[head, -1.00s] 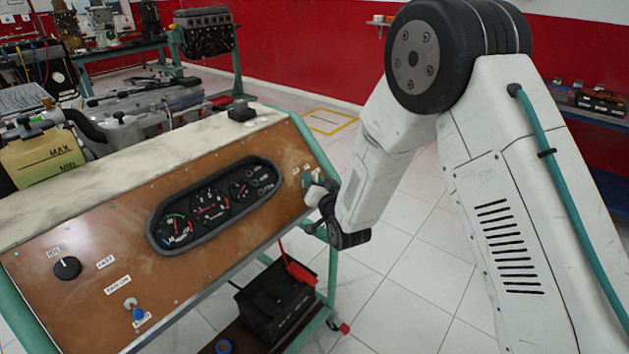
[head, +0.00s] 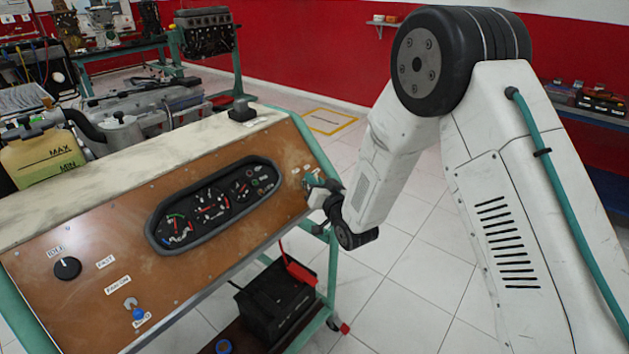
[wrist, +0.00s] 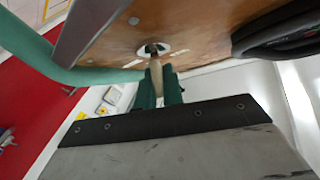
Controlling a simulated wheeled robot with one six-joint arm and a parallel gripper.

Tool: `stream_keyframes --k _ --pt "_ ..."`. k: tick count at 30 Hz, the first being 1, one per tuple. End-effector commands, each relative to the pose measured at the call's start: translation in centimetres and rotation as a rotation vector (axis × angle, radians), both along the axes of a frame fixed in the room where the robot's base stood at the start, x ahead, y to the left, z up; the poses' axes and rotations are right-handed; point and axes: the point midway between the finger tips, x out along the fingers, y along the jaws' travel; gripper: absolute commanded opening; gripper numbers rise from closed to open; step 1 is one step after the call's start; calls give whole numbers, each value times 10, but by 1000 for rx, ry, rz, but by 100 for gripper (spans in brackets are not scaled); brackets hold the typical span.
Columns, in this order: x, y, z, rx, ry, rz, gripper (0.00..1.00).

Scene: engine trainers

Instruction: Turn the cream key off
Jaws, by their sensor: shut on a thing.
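The cream key (wrist: 156,76) sits in a round lock plate (wrist: 152,48) on the brown panel, seen at the top middle of the wrist view. My gripper (wrist: 158,88) has its green fingers on both sides of the key and is shut on it. In the head view, my gripper (head: 314,182) is at the right end of the panel face. There the gripper and wrist hide most of the key and its lock.
The brown panel (head: 110,235) carries a gauge cluster (head: 213,205), a black knob (head: 67,268) and a blue-tipped switch (head: 138,313). A black battery (head: 277,310) stands below. A green frame edge (wrist: 60,68) runs close beside the lock.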

Motion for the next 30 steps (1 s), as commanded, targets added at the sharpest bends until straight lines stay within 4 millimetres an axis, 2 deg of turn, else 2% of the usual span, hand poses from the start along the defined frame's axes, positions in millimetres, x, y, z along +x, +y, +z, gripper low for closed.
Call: stream_keyframes --k 18,30 --pt "0 -1 -1 -207 -263 300 0" --pt "-1 0 0 -255 -326 372 0"
